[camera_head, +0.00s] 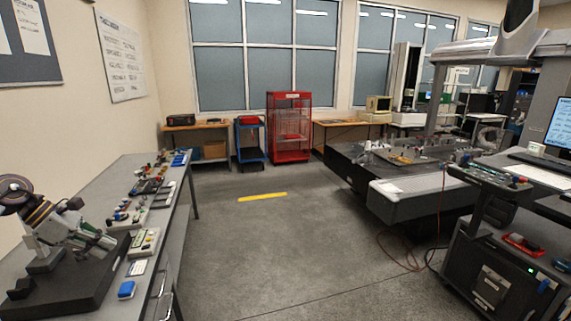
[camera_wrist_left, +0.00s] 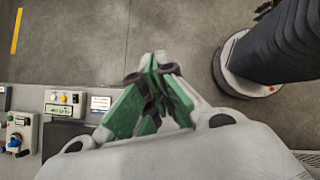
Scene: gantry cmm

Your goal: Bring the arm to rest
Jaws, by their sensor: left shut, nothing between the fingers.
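My left arm comes in from the left edge in the head view. My left gripper (camera_head: 106,242) with green fingers hangs above the grey bench, over the black plate (camera_head: 75,285). In the left wrist view the green fingertips (camera_wrist_left: 154,62) meet, with nothing between them. The gripper is shut and empty. My right arm and right gripper are not in view.
The measuring machine table (camera_head: 345,165) and a dark cabinet (camera_head: 490,275) stand at right; a red cage (camera_head: 290,125) stands behind.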

